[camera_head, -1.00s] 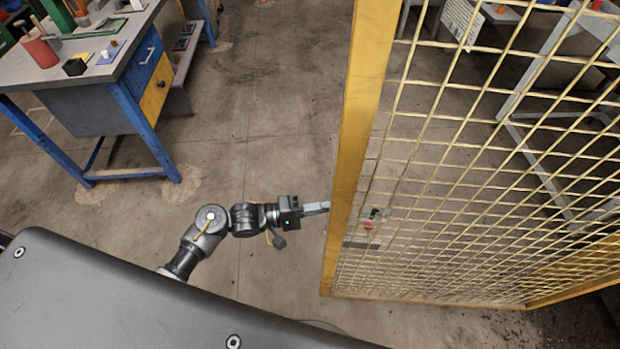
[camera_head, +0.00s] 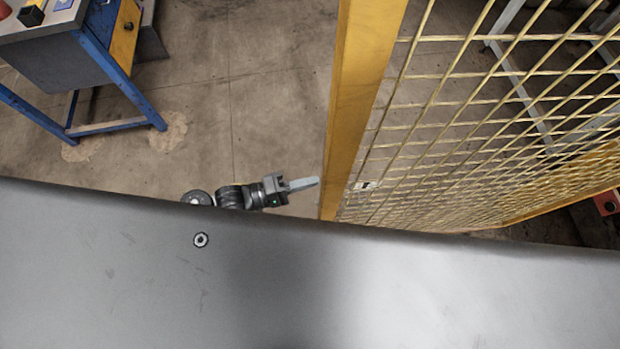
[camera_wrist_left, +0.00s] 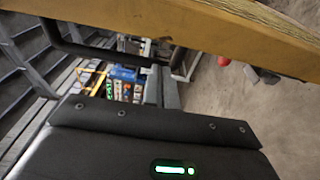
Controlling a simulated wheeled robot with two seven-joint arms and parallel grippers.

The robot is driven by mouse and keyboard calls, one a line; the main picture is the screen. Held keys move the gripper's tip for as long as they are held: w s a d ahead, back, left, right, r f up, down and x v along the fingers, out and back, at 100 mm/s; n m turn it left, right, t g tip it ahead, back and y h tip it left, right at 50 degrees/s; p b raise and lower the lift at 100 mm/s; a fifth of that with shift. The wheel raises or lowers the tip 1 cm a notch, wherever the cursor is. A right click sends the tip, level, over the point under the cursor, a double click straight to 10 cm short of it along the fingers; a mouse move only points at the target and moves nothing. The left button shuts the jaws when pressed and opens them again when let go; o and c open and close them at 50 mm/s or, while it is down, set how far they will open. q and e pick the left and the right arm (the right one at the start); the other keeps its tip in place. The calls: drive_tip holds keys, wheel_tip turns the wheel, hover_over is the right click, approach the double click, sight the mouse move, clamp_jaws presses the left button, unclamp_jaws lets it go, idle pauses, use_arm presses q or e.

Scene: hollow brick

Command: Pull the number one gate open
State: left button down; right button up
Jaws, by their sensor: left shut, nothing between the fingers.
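The gate is a yellow frame (camera_head: 357,100) with yellow wire mesh (camera_head: 470,130), on the right of the head view. Its free upright edge stands just right of my left gripper (camera_head: 317,182). That gripper is shut and empty, its fingers pointing at the yellow upright. I cannot tell whether they touch it. In the left wrist view the yellow frame bar (camera_wrist_left: 215,25) crosses the top, close beyond my gripper's dark housing. A number on the gate cannot be made out. My right gripper is not in view.
A workbench with blue legs (camera_head: 112,75) and a yellow drawer (camera_head: 124,32) stands at the upper left. Bare concrete floor (camera_head: 235,90) lies between it and the gate. Grey stands (camera_head: 515,85) show behind the mesh. My own grey body covers the lower part.

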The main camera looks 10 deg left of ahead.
use_arm(q)
drive_tip(key=b+v, duration=0.2)
drive_tip(key=v, duration=0.8)
drive_tip(key=shift+s, duration=0.1)
